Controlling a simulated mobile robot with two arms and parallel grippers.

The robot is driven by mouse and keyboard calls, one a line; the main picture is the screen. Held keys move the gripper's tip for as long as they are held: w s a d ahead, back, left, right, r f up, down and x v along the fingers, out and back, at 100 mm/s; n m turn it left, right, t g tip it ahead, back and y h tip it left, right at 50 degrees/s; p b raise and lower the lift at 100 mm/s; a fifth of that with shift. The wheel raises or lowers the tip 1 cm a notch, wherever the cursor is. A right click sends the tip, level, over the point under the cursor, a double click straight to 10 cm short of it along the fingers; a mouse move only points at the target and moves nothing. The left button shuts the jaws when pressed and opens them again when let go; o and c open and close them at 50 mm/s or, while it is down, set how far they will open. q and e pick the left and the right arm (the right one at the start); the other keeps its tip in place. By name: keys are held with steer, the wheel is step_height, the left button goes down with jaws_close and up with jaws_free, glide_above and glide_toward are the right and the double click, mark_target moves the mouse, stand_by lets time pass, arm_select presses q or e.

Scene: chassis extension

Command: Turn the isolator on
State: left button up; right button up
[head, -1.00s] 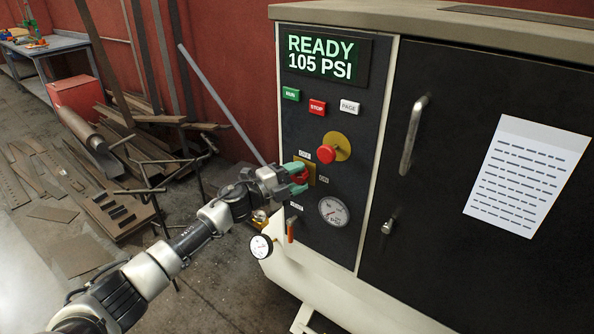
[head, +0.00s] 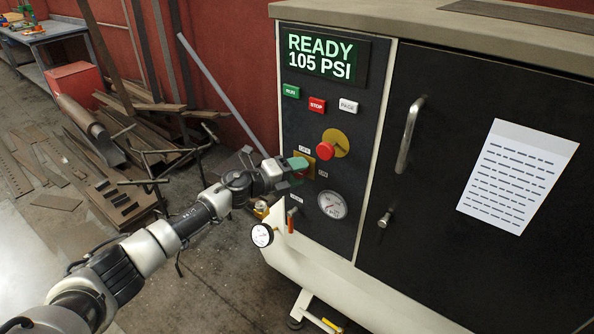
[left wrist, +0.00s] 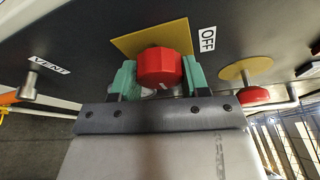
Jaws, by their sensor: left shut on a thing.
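The isolator is a red knob on a yellow plate (head: 312,163) on the dark machine panel. My left gripper (head: 297,170) hides most of the knob in the head view. In the left wrist view the red knob (left wrist: 158,66) sits between the two green fingers of my left gripper (left wrist: 157,78), which are shut on its sides. The yellow plate (left wrist: 135,42) shows behind the knob. The OFF label (left wrist: 207,39) is beside the plate. The ON label (head: 322,174) is small in the head view. My right gripper is not in view.
Above are a red mushroom button (head: 325,151) and the RUN, STOP and PAGE buttons; the display (head: 322,55) reads READY 105 PSI. A gauge (head: 332,205) and an orange-handled valve (head: 291,220) are below. Scrap metal (head: 120,180) lies left.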

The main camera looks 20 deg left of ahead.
arm_select(q)
steer(key=shift+f, duration=0.15)
steer(key=o, duration=0.9)
steer(key=shift+b+v, duration=0.7)
steer(key=shift+v, duration=4.75)
